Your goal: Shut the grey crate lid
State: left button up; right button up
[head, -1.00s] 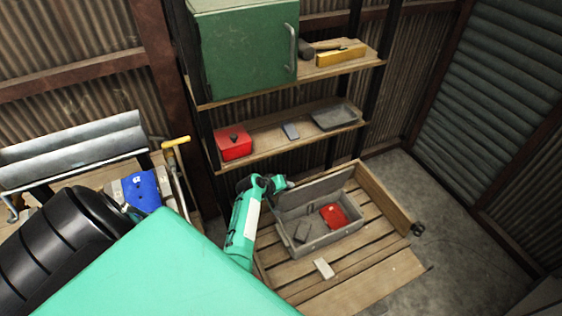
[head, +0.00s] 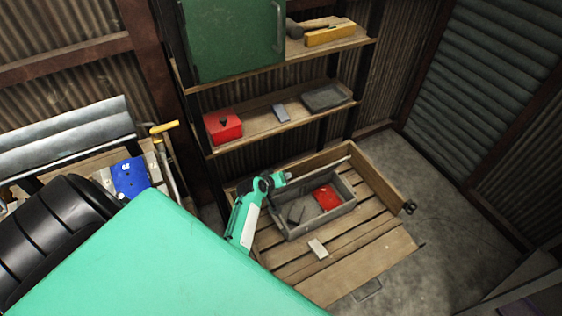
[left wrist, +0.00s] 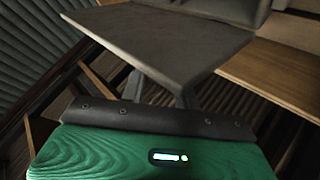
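The grey crate (head: 318,224) stands on the slatted wooden pallet in the head view. A red item (head: 326,197) and a dark grey item (head: 297,211) show inside it. Its grey lid (head: 318,171) is raised along the back side and shows as a thin strip. My left gripper (head: 288,177) is at the lid's left end. In the left wrist view a large grey panel, seemingly the lid (left wrist: 165,40), fills the upper middle. It hides my fingertips, so I cannot tell whether they grip it. My right gripper is out of view.
A wooden board (head: 378,184) borders the pallet behind the crate. A small pale block (head: 318,248) lies in front of the crate. Shelves (head: 262,124) with a red box (head: 223,126) and a grey tray (head: 326,97) stand behind. Concrete floor is clear at right.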

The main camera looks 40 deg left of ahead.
pick_arm(q)
jog(key=shift+o, duration=1.4)
jog(key=b+v, duration=0.2)
jog(key=v, duration=1.1)
jog(key=shift+s+r, duration=0.25)
jog(key=shift+s, duration=0.05)
jog(key=shift+c, duration=0.2)
